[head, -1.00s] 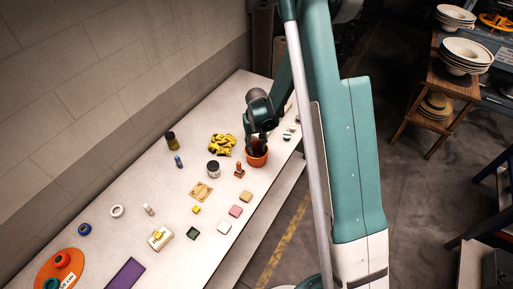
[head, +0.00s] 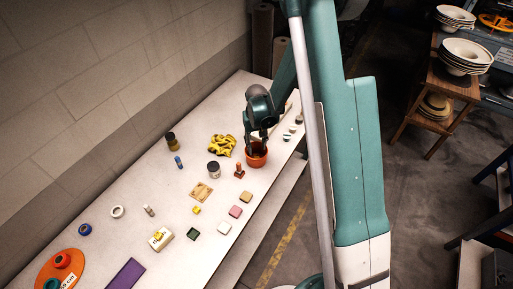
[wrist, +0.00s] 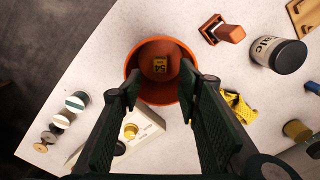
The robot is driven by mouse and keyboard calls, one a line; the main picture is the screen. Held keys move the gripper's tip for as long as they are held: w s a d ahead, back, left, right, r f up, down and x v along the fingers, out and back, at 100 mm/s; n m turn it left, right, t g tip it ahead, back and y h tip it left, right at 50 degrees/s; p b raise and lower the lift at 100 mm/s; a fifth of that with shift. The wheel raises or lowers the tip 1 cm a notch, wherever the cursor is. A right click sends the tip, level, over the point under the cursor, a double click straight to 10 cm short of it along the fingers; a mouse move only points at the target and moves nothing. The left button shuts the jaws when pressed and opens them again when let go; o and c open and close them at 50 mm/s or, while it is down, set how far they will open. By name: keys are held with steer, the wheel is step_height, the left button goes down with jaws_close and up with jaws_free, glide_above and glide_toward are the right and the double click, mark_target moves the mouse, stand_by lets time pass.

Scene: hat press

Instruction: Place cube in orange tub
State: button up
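The orange tub (head: 257,160) stands near the right edge of the table in the head view. In the wrist view its orange rim (wrist: 160,41) lies straight below my gripper. A reddish-brown block with a yellow label reading 54 (wrist: 160,66) lies inside the tub. It looks like the cube, though shadow blurs its edges. My gripper (wrist: 160,93) is open, its two dark fingers wide apart over the tub's near part. Nothing shows between the fingertips. In the head view my gripper (head: 256,143) is right at the tub; the fingers' height against the rim is hard to judge.
An orange-brown stamp-like piece (wrist: 226,31), a dark jar (wrist: 278,54) and yellow gloves (wrist: 238,107) lie close by. A white box with a yellow knob (wrist: 139,131) and several small round pieces (wrist: 77,101) are on the tub's other side.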

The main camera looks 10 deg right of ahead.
steer(key=shift+r+p, duration=0.35)
steer(key=shift+r, duration=2.2)
steer(key=shift+r, duration=0.1)
steer(key=s+d+r+t+b, duration=0.1)
steer(key=s+r+t+b, duration=0.2)
steer(key=s+r+b, duration=0.95)
steer(key=s+d+r+t+b, duration=0.1)
steer(key=s+t+b, duration=0.3)
steer(key=s, duration=1.5)
steer(key=shift+s+d+r+b, duration=0.15)
steer(key=shift+s+r+b, duration=0.35)
steer(key=shift+b, duration=0.8)
steer(key=shift+w, duration=0.1)
